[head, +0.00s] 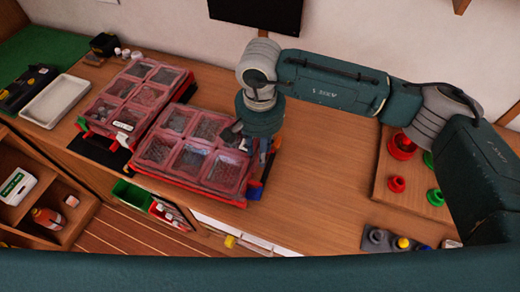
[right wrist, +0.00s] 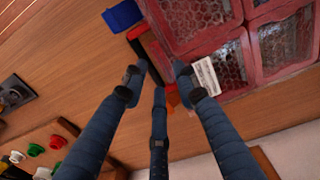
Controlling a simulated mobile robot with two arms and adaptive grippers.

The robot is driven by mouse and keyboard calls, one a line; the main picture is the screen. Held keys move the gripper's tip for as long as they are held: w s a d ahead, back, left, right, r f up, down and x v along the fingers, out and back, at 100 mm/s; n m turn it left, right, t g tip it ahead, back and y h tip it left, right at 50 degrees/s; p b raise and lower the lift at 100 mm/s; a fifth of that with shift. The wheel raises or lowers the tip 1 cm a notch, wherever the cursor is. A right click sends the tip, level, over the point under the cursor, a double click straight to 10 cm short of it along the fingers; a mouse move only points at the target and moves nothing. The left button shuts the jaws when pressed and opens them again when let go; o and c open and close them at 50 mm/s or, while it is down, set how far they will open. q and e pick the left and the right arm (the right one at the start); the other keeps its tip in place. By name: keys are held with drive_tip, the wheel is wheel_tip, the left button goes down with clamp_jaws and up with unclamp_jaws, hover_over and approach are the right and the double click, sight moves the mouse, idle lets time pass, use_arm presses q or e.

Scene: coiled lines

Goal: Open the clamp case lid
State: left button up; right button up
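Two red cases with clear, compartmented lids lie on the bench. The nearer case (head: 192,150) has its lid down, and small parts show through it. I cannot read which one is the clamp case. My right gripper (head: 264,155) is at the right side of the nearer case. In the right wrist view its fingers (right wrist: 160,82) are spread apart beside the case edge (right wrist: 232,82), with nothing clearly held between them. A white label (right wrist: 206,76) lies by one fingertip, and a blue latch (right wrist: 122,15) sits at the case's edge. My left gripper is not seen.
The other red case (head: 138,92) lies to the left, close beside the nearer one. A white tray (head: 44,108) is farther left. A board with red and green knobs (head: 397,184) stands at right. Bare bench (head: 310,200) lies between.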

drive_tip(key=shift+f, duration=1.25)
drive_tip(key=c, duration=0.7)
clamp_jaws()
drive_tip(key=shift+r, duration=0.15)
